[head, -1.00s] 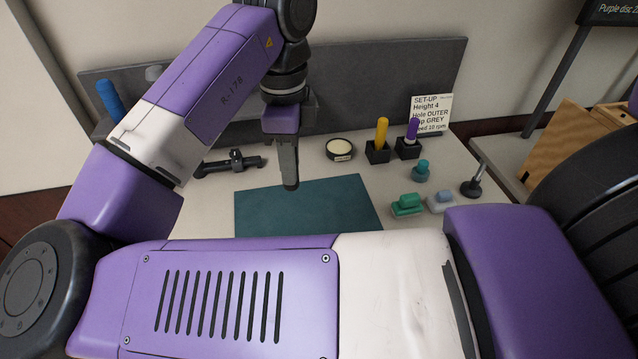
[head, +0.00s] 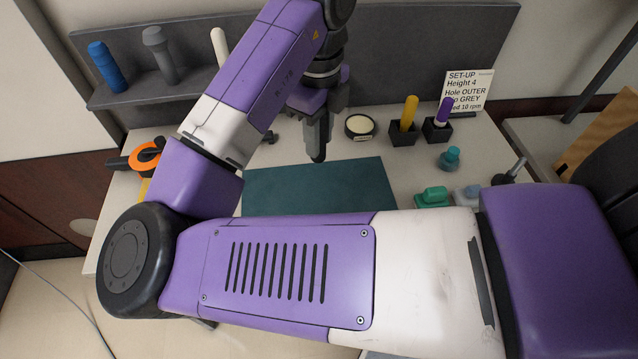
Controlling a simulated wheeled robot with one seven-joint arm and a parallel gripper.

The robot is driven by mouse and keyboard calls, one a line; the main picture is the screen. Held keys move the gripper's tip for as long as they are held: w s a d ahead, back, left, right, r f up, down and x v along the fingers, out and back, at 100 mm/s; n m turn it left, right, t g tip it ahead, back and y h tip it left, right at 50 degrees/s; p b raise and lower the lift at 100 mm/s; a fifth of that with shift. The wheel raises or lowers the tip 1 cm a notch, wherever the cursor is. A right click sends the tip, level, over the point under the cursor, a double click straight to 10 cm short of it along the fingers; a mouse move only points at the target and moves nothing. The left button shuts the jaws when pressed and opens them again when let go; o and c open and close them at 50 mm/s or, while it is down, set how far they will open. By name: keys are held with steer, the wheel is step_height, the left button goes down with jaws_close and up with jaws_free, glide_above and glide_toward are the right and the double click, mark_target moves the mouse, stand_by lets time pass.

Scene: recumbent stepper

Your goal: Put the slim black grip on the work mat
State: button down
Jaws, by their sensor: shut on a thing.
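The work mat (head: 350,188) is a flat dark teal rectangle on the table, its near edge cut off by my arm. My gripper (head: 318,138) points down at the mat's back edge in the picture. It is shut on a narrow dark thing, which looks like the slim black grip (head: 319,157). Only its dark lower end shows below the fingers; the rest is hidden. I cannot tell how high it is above the mat.
Blue (head: 106,66), grey (head: 160,54) and white (head: 219,46) grips stand on the back shelf. An orange-black tool (head: 147,157) lies left.

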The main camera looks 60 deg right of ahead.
step_height(320, 180, down, 14)
steer(key=shift+f, duration=0.1)
stand_by(0.5)
steer(key=c, duration=1.1)
jaws_free()
steer(key=shift+f, duration=0.1)
step_height(320, 180, up, 12)
steer(key=shift+r, duration=0.2)
